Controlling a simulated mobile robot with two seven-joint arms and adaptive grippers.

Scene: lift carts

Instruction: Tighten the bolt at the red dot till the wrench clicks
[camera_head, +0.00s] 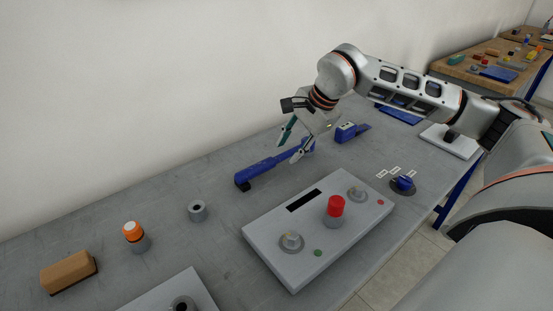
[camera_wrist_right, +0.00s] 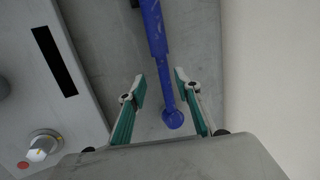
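A blue wrench (camera_head: 270,168) lies on the grey table behind a pale panel (camera_head: 265,228). My right gripper (camera_head: 290,147) is open over its right part. In the right wrist view, the wrench (camera_wrist_right: 157,35) runs between the open fingers (camera_wrist_right: 160,84), its round end nearer my palm; no finger clearly touches it. A small red dot (camera_head: 380,202) is at the panel's right end, beside a grey bolt-like fitting (camera_head: 357,194). The dot (camera_wrist_right: 23,165) and fitting (camera_wrist_right: 44,143) also show in the wrist view. A green dot (camera_head: 318,253) is by another fitting (camera_head: 291,241). My left gripper is out of view.
A red-capped button (camera_head: 335,207) rises from the panel's middle. A grey ring (camera_head: 197,211), orange-topped part (camera_head: 134,232) and brown block (camera_head: 69,272) stand left.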

